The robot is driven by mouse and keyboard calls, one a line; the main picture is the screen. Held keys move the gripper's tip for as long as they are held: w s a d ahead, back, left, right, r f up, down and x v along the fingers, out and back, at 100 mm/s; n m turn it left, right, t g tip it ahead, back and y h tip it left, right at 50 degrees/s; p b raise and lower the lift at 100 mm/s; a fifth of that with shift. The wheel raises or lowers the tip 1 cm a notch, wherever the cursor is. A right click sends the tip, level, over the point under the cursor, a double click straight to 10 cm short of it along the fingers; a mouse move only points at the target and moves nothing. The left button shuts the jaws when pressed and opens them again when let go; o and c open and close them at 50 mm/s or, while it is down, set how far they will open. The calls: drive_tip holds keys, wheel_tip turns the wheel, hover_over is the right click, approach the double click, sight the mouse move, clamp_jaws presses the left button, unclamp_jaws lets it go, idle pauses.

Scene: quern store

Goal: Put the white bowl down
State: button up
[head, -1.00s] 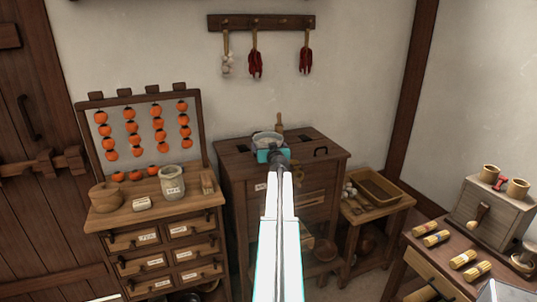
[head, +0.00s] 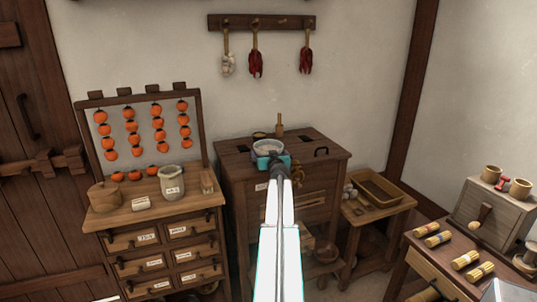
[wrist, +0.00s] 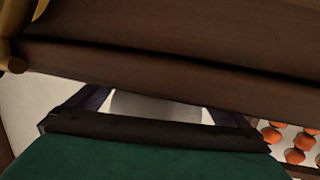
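The white bowl (head: 268,147) shows at the end of my arm in the head view, over the front part of the dark wooden cabinet top (head: 315,147). My teal gripper (head: 270,157) is shut on it, and the bowl looks upright. My arm and gripper hide its lower near side, so I cannot tell whether it touches the wood. In the wrist view, a pale piece of the white bowl (wrist: 155,106) shows between the dark fingers of my gripper (wrist: 150,115).
On the cabinet top are dark square openings, a small dark dish (head: 260,135), an upright wooden handle (head: 279,124) and a black handle (head: 321,151). A drawer chest with a grey jar (head: 171,183) stands left. A low table with a tray (head: 378,188) stands right.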

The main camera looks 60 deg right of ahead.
drive_tip(key=shift+r, duration=0.15)
drive_tip(key=shift+s+a, duration=0.1)
drive_tip(key=p+v, duration=0.1)
drive_tip(key=v, duration=1)
drive_tip(key=shift+s+a, duration=0.25)
idle(0.3)
drive_tip(key=shift+s, duration=0.1)
idle(0.8)
